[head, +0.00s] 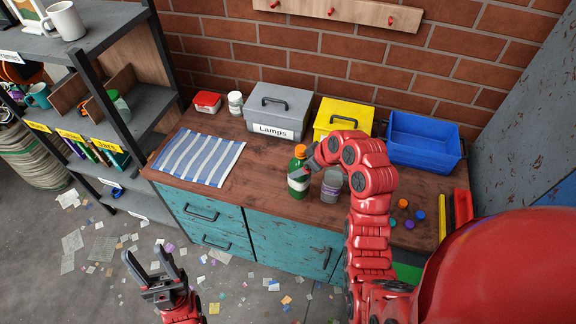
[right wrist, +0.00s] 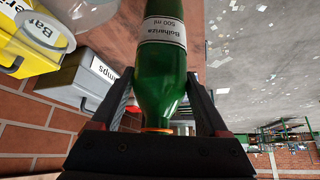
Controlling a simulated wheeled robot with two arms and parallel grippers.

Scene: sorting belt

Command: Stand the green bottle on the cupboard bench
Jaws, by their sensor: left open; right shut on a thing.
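The green bottle (head: 298,183) has an orange cap and a white label, and it is upright in the head view. It is at the front part of the cupboard bench (head: 245,185); I cannot tell whether its base touches the wood. My right gripper (head: 308,162) is shut on its upper part. In the right wrist view the bottle (right wrist: 160,75) sits between the two fingers (right wrist: 160,100), its label reading 500 ml. My left gripper (head: 150,259) is open and empty, low in front of the teal drawers.
A clear jar (head: 331,186) stands just right of the bottle. Behind are a grey Lamps box (head: 280,106), a yellow box (head: 345,113) and a blue bin (head: 424,140). A striped cloth (head: 199,157) lies left. Several coloured caps (head: 403,204) lie right. Bare wood shows between cloth and bottle.

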